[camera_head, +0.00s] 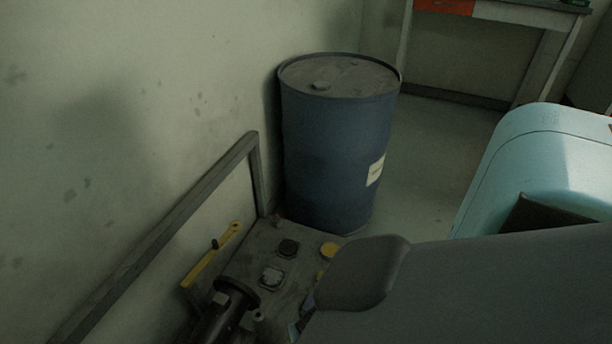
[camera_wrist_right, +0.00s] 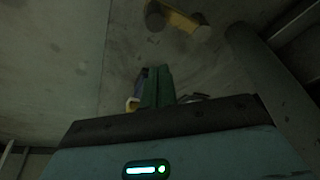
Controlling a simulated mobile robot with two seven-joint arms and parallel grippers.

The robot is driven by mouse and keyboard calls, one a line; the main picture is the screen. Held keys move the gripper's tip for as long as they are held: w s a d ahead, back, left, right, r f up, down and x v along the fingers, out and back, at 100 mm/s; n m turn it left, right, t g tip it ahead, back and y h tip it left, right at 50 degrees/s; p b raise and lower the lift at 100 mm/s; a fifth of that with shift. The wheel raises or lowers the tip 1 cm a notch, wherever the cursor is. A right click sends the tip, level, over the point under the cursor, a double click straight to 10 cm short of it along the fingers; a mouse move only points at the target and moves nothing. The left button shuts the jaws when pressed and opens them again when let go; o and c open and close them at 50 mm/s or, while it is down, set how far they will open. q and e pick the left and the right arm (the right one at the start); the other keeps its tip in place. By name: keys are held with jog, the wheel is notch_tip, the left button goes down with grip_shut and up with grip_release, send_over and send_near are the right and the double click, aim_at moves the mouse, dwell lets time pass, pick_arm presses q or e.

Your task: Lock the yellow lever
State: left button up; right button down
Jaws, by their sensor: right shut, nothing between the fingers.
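The yellow lever (camera_head: 210,256) is in the head view at lower left, slanting up to the right on a panel beside a grey frame. A dark knob sits near its upper part. In the right wrist view, a dull yellow piece (camera_wrist_right: 183,24) with rounded grey ends shows near the top; I cannot tell for sure that it is the lever. My right gripper (camera_wrist_right: 158,78) is shut and empty in that view, its dark green fingers apart from the yellow piece in the picture. My right arm covers the lower right of the head view and hides the right gripper there. My left gripper is in neither view.
A dark pipe fitting (camera_head: 232,297) stands right beside the lever's lower end. The panel (camera_head: 262,248) carries black and yellow round parts. A blue drum (camera_head: 325,150) stands behind it. A grey rail (camera_head: 165,225) runs along the wall. Floor shows right of the drum.

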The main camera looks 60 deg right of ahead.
jog(key=p+v, duration=0.4)
jog(key=v, duration=0.4)
jog(key=shift+a+r, duration=0.15)
jog(key=shift+a, duration=0.05)
